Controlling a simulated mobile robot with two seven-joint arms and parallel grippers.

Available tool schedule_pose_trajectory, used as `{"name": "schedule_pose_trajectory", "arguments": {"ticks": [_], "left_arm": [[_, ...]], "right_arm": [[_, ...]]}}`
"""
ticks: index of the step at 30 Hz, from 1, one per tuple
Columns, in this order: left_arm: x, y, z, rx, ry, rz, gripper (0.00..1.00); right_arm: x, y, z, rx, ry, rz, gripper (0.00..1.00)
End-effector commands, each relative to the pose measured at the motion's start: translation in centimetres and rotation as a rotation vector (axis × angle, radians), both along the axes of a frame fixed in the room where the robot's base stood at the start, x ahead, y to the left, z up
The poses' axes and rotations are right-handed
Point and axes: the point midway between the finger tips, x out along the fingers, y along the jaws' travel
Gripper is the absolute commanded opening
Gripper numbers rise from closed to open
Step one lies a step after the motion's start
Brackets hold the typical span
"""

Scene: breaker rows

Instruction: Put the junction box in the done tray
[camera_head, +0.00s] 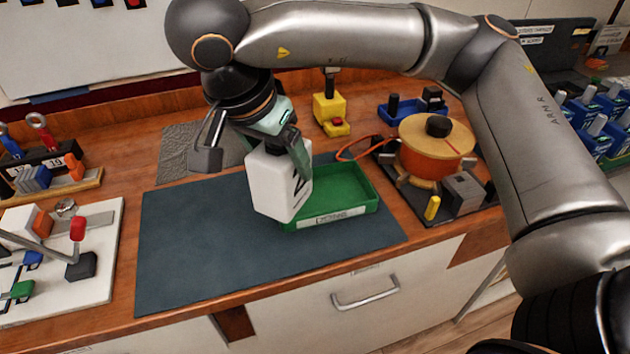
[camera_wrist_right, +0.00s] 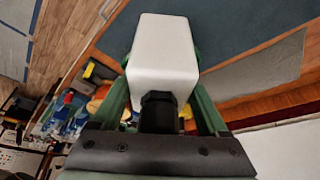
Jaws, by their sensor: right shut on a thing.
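The junction box is a white block with a dark mark on one side (camera_head: 276,185). My right gripper (camera_head: 283,147) is shut on it and holds it upright, in front of the left part of the green done tray (camera_head: 345,212) in the head view. The box hides that part of the tray; the visible tray floor is empty. In the right wrist view the box (camera_wrist_right: 163,50) sits between the green fingers, with a black fitting toward the palm. I cannot tell its exact height above the mat. My left gripper is not in view.
A dark mat (camera_head: 200,240) covers the middle of the bench and is bare on its left. A yellow block with a red button (camera_head: 330,115) stands behind the tray. An orange round device (camera_head: 436,150) stands to its right. A white switch panel (camera_head: 95,265) lies at left.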

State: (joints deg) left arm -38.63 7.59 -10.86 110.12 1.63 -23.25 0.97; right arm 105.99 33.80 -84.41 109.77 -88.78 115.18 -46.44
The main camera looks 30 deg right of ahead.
Motion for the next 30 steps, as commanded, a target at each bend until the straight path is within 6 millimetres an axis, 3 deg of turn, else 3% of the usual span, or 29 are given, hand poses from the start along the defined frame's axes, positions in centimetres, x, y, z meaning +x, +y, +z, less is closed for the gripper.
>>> {"name": "schedule_pose_trajectory", "arguments": {"ticks": [6,12,20,25,30], "left_arm": [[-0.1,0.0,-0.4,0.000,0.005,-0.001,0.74],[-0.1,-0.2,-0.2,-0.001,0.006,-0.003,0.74],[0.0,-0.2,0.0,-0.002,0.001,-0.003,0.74],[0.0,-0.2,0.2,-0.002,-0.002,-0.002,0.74],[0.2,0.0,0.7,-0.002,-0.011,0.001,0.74]], "right_arm": [[3.5,-4.1,-2.5,0.003,0.003,-0.010,0.00],[5.8,-6.7,-5.3,-0.001,0.001,-0.004,0.00],[6.9,-7.8,-7.2,0.000,-0.001,-0.003,0.00],[8.0,-9.1,-9.3,-0.001,0.001,-0.003,0.00],[7.8,-8.9,-11.6,0.000,0.000,0.000,0.00]]}}
